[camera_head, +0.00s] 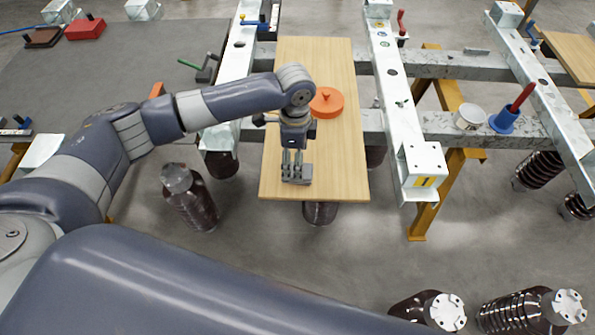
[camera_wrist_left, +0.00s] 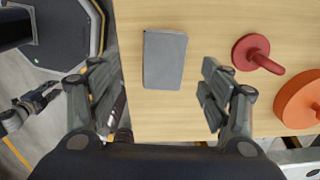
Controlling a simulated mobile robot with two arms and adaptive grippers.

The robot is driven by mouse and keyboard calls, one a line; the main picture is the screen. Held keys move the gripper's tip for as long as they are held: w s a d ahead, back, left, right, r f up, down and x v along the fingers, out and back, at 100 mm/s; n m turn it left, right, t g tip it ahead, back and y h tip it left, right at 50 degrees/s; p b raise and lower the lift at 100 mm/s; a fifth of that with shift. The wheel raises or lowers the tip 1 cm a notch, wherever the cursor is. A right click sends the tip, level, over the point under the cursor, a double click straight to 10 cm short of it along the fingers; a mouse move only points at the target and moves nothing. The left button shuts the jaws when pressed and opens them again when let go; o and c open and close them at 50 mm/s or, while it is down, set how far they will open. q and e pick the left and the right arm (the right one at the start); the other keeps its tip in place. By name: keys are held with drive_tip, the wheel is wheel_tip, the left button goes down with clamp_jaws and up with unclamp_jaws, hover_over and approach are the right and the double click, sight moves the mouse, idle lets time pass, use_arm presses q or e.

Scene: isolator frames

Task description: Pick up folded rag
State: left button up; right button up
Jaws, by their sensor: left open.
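The folded rag is a flat grey rectangle (camera_wrist_left: 164,60) lying on the light wooden board (camera_wrist_left: 150,118). In the head view it shows as a small grey patch (camera_head: 306,174) near the board's front end, partly hidden by my gripper. My left gripper (camera_head: 293,166) points down over it. In the left wrist view my left gripper (camera_wrist_left: 157,84) is open and empty. Its fingers are spread on either side of the rag's line, with the rag beyond the fingertips. I cannot tell the exact height above it.
An orange disc with a knob (camera_head: 326,102) lies on the board behind my gripper. A red knobbed piece (camera_wrist_left: 257,53) lies right of the rag. Metal rails (camera_head: 405,120) flank the board. A dark jar-like object (camera_head: 188,195) stands on the floor at left.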

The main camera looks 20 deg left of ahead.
sight(307, 169)
use_arm(q)
drive_tip(key=f, duration=0.6)
drive_tip(key=shift+w+d+f+p, duration=0.2)
drive_tip(key=shift+w+f+p, duration=0.1)
drive_tip(key=shift+w+p, duration=0.1)
drive_tip(key=shift+s, duration=0.1)
drive_tip(key=shift+c, duration=0.3)
drive_tip(key=c, duration=1)
